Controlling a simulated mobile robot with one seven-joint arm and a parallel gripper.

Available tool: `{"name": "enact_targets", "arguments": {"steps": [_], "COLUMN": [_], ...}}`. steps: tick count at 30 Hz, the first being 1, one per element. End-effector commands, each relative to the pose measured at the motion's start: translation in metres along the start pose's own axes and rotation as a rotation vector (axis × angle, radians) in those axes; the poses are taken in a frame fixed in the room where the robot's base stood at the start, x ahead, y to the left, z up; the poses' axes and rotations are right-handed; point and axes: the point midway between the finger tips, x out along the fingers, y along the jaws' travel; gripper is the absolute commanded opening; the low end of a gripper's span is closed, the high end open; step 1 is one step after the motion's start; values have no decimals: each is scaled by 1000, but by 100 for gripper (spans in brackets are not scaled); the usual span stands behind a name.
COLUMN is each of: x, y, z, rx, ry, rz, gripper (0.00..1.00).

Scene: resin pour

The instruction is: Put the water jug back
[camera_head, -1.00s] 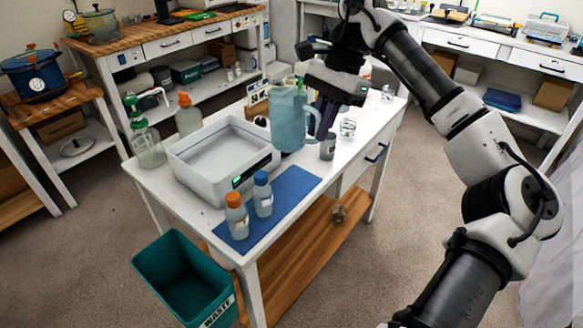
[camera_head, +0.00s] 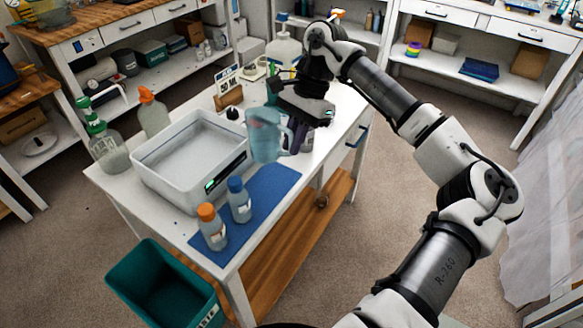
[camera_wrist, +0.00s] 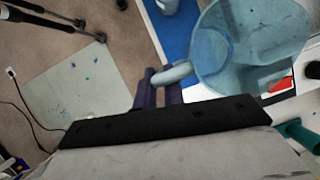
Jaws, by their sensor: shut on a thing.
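The water jug (camera_head: 264,134) is translucent blue with a handle. In the head view it is upright beside the right side of the grey basin, over or on the white table. My gripper (camera_head: 296,138) is shut on the jug's handle, to the right of the jug body. In the wrist view the purple fingers (camera_wrist: 160,88) close around the handle, and the open top of the jug (camera_wrist: 250,45) faces the camera. I cannot tell whether the jug's base touches the table. Part of the table behind it is hidden by my arm.
The grey basin (camera_head: 150,168) fills the table's left half. Orange-capped (camera_head: 212,228) and blue-capped (camera_head: 239,201) bottles stand on the blue mat (camera_head: 262,196). A sign in a wooden stand (camera_head: 228,88) is behind. A green waste bin (camera_head: 150,275) stands on the floor in front.

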Motion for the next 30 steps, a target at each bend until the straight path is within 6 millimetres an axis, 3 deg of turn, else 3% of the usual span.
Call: {"name": "enact_targets", "arguments": {"steps": [6, 14, 21, 30], "x": [39, 56, 85, 90], "y": [1, 1, 1, 1], "z": [-16, -24, -36, -38], "rx": [-1, 0, 1, 0], "ry": [-3, -2, -3, 0], "rz": [-1, -1, -1, -2], "gripper": [0, 0, 0, 0]}}
